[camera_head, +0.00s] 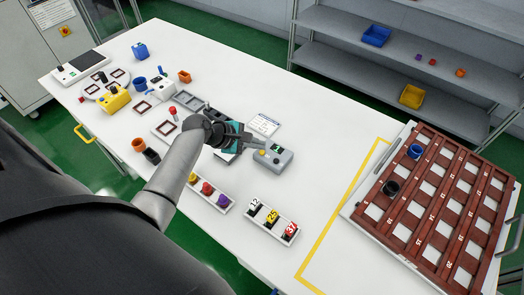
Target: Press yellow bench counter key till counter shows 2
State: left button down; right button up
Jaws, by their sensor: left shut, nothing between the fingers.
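The bench counter (283,160) is a small grey box on the white table, near the middle of the view. It has a small dark display (277,148) with a green mark too small to read. A round yellow key (262,153) sits on its left part and is visible. My left gripper (246,141) is shut and empty, just left of and behind the counter. Whether its fingertips touch the counter cannot be told. My right gripper is out of view.
A white card (263,124) lies behind the counter. A tray of number tags (272,222) and a tray of coloured knobs (222,204) lie in front. A brown slotted rack (438,205) stands at right. Clear table lies between counter and yellow line (345,215).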

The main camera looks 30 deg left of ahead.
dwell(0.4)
pick_arm(q)
jog(key=shift+f, duration=0.4)
jog(key=shift+f, duration=0.4)
dwell(0.7)
jog(key=shift+r, duration=0.1)
jog(key=shift+r+p, duration=0.7)
jog(key=shift+p, duration=0.25)
jog(key=shift+r, duration=0.1)
notch_tip(320, 180, up, 5)
jog(key=p, duration=0.6)
